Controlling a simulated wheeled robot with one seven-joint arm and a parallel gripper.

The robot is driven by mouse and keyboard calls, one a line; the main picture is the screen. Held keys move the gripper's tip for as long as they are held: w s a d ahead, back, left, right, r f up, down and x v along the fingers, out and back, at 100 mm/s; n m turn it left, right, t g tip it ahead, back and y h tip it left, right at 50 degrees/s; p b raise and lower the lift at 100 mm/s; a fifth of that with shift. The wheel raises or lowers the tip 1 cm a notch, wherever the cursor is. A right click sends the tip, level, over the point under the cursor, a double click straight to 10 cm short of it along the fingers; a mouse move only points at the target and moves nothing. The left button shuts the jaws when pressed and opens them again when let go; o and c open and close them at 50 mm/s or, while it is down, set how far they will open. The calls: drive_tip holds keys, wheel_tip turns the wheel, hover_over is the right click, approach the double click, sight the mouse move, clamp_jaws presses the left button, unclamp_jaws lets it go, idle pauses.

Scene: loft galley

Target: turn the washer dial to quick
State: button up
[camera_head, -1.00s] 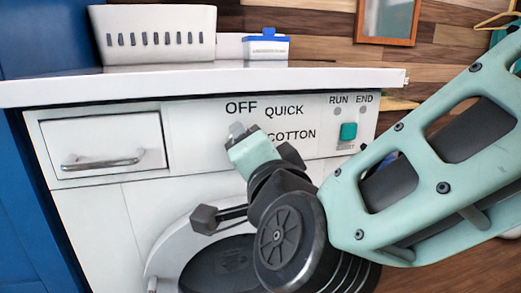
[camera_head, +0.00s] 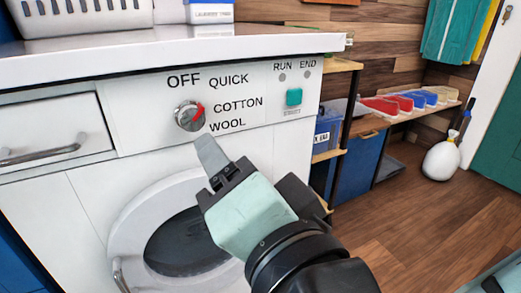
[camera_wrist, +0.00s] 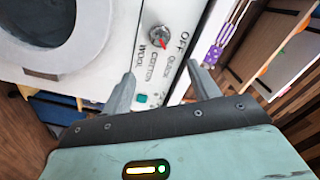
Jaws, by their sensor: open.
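The washer dial (camera_head: 188,116) is a round silver knob with a red mark on the white control panel (camera_head: 138,115). Its red mark faces right, toward the side with QUICK (camera_head: 228,81) and COTTON (camera_head: 238,104); which of the two it points at I cannot tell exactly. OFF is above and WOOL is lower right. My gripper (camera_head: 210,152) is below and right of the dial, apart from it. In the wrist view my gripper (camera_wrist: 161,82) is open and empty, with the dial (camera_wrist: 159,36) beyond the gap between the fingers.
The washer's round door (camera_head: 175,235) lies below the panel, and a drawer (camera_head: 50,130) is at left. A green button (camera_head: 294,96) is right of the labels. The white countertop (camera_head: 170,52) overhangs the panel. Wooden floor (camera_head: 410,220) is open at right.

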drive_tip(key=shift+b+v, duration=1.55)
